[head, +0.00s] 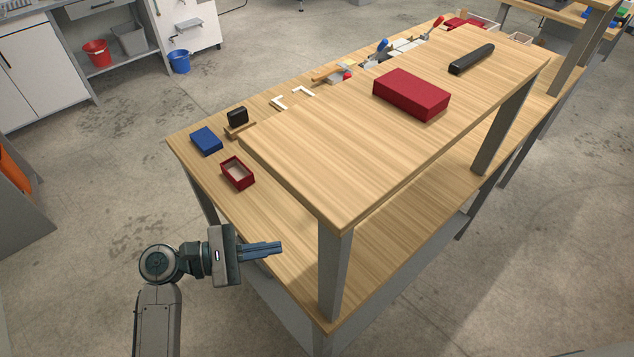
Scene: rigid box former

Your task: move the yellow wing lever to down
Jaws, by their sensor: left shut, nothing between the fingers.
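My left gripper (278,248) comes in at the lower left, its fingers together and empty, pointing right. It appears in front of the lower shelf's left end, well apart from the small objects on the bench. I cannot make out a yellow wing lever for certain. A small group of parts with an orange-tan piece (324,77) lies along the bench's far edge, too small to read. My right gripper is not in view.
A wooden bench (300,160) with a raised top fills the middle.

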